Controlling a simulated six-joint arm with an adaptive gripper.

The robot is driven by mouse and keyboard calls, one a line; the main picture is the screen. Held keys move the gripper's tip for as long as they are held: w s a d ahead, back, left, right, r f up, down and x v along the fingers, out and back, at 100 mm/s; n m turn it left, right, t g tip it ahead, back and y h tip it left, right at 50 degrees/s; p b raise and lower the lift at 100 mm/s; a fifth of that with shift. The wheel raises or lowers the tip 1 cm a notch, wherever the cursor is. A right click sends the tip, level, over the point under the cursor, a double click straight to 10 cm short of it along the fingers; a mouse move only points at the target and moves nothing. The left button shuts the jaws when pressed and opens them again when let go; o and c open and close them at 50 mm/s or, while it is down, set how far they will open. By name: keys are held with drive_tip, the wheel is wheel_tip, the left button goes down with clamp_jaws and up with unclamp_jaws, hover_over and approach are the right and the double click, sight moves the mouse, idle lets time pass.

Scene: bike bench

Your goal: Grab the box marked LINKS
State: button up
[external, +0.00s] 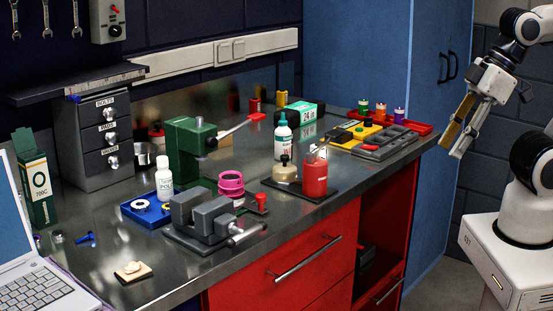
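No label reading LINKS is legible in the external view, so I cannot tell which thing is the box marked LINKS. A green-and-white box (307,121) lies toward the back of the bench, with print too small to read surely. A tall dark green box (36,178) marked 700C stands at the far left. My gripper (452,149) is in the air off the bench's right end, pointing down and left. Its two fingers look apart, with nothing seen between them.
The bench (135,238) also holds a grey vise (205,220), a green press (188,150), a white bottle (164,178), a red container (314,174) and a grey tray (384,143). A laptop (42,280) sits front left. A blue cabinet (365,60) stands behind the right end.

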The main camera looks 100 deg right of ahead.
drive_tip(key=o, duration=0.5)
